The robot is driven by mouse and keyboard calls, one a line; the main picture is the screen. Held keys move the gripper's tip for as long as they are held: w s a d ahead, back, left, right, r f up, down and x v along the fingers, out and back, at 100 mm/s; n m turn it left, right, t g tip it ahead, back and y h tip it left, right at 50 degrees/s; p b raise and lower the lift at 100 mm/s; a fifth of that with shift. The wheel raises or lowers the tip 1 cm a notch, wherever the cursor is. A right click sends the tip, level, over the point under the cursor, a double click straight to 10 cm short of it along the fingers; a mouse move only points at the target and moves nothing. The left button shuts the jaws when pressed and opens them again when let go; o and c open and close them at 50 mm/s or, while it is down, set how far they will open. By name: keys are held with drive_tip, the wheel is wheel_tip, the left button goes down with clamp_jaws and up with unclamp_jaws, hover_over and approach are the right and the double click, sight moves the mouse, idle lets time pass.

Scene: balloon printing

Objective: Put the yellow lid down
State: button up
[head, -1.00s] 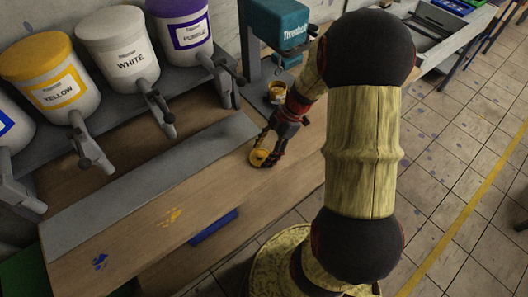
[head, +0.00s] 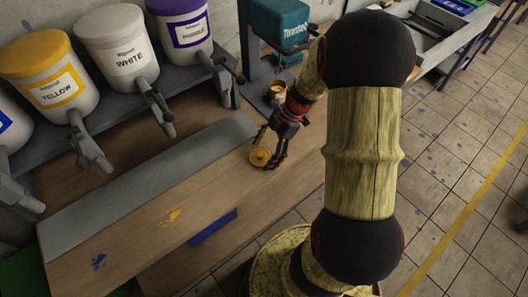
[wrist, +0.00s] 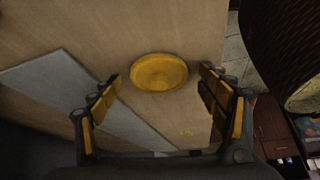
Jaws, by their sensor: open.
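The yellow lid (head: 260,157) lies on the wooden table near its front edge. In the wrist view the round yellow lid (wrist: 159,72) sits beyond and between my two fingertips, with a gap on each side. My gripper (head: 268,148) is just above the table at the lid. It is open, and its yellow-padded fingers in the wrist view (wrist: 162,82) hold nothing.
A small open yellow container (head: 277,91) stands under the teal machine (head: 279,30). Buckets labelled yellow (head: 55,75), white (head: 118,45) and purple (head: 181,28) stand behind on a shelf with taps.

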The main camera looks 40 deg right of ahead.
drive_tip(key=shift+r+p, duration=0.3)
drive_tip(key=shift+r, duration=0.05)
drive_tip(key=p+v, duration=0.3)
drive_tip(key=v, duration=0.9)
drive_tip(key=s+a+r+m+t+h, duration=0.2)
drive_tip(key=s+a+r+m+h, duration=0.1)
drive_tip(key=s+a+r+m, duration=0.2)
drive_tip(key=s+a+r+m+t+h, duration=0.2)
drive_tip(key=s+a+r+m, duration=0.4)
drive_tip(key=a+r+m, duration=0.4)
drive_tip(key=a+r, duration=0.2)
drive_tip(key=a, duration=0.2)
drive_tip(key=shift+a+m+h, duration=0.15)
drive_tip(key=shift+m+h, duration=0.15)
drive_tip(key=shift+h, duration=0.1)
